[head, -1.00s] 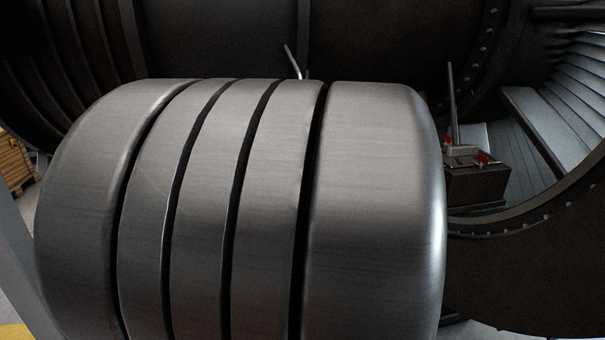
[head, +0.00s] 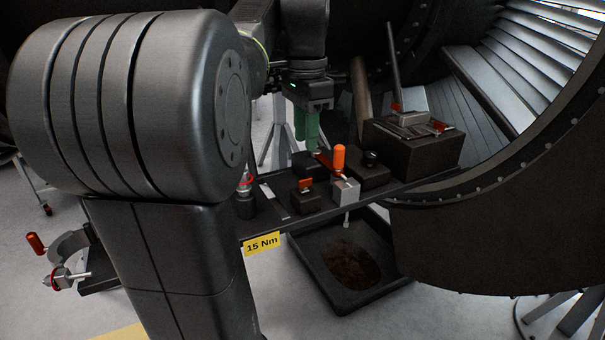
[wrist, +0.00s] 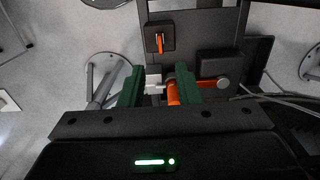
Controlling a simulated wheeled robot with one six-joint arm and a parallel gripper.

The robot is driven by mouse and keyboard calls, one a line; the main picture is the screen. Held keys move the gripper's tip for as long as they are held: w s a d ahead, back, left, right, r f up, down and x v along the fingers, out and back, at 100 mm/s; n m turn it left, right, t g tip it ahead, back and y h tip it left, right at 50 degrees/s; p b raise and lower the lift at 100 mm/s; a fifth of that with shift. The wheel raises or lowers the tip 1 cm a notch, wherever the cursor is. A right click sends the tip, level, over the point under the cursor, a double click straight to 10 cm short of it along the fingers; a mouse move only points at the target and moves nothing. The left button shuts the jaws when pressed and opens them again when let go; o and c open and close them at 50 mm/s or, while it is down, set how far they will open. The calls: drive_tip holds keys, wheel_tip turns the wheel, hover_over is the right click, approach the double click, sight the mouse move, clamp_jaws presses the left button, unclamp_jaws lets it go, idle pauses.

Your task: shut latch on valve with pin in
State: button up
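My gripper (head: 306,130) has green fingers and hangs over the black shelf. In the wrist view my gripper (wrist: 158,82) is open, with its fingers apart. An orange upright handle (head: 339,157) stands by a small silver block (head: 345,190) at the shelf's front edge. In the wrist view the orange handle (wrist: 173,93) and silver block (wrist: 153,80) show between the fingers; contact cannot be told. A red-orange bar (wrist: 208,83) runs from behind the right finger to a round grey end. A small orange lever (head: 305,184) sits on a black block left of the handle. No pin can be made out clearly.
A dark box (head: 412,146) with red-tipped metal latches and a tall rod stands at the shelf's right. A yellow "15 Nm" label (head: 262,243) marks the front edge. A black tray (head: 350,262) lies below. A curved clamp (head: 70,243) is at far left.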

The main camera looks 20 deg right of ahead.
sight(305, 179)
wheel_tip(305, 179, down, 9)
drive_tip(key=shift+f, duration=0.15)
clamp_jaws()
